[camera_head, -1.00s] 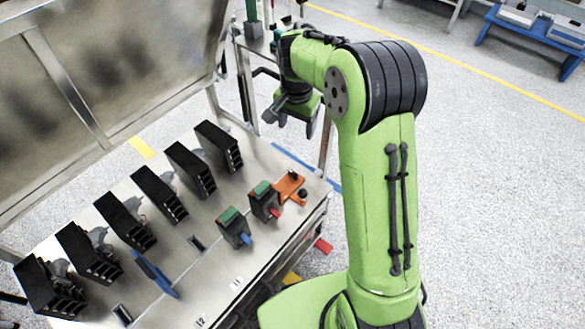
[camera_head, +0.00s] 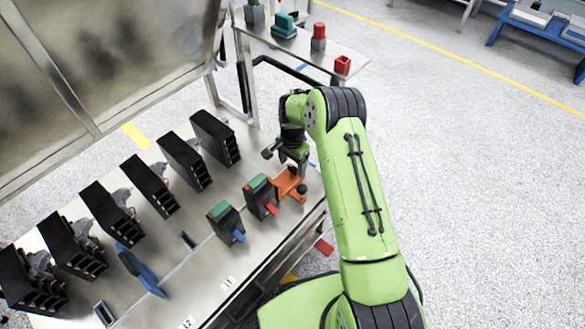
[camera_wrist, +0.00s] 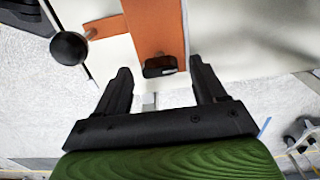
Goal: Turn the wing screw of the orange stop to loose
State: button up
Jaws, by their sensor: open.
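The orange stop (camera_head: 287,188) sits at the right end of the metal bench, beside a breaker with a green top and red lever. In the wrist view its orange plate (camera_wrist: 150,25) runs down from the top edge. A small dark flat piece, apparently the wing screw (camera_wrist: 160,67), stands on it. My gripper (camera_wrist: 161,82) is open, with the dark piece ahead of and between the fingertips. In the head view my gripper (camera_head: 291,168) is just above the stop and partly hides it.
Breakers with a red lever (camera_head: 260,195) and a blue lever (camera_head: 226,220) stand left of the stop. A row of black modules (camera_head: 185,161) is behind. A side shelf (camera_head: 300,48) holds several small parts.

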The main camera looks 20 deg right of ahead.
jog(key=shift+f, duration=0.6)
jog(key=c, duration=1.1)
jog(key=shift+o, duration=0.2)
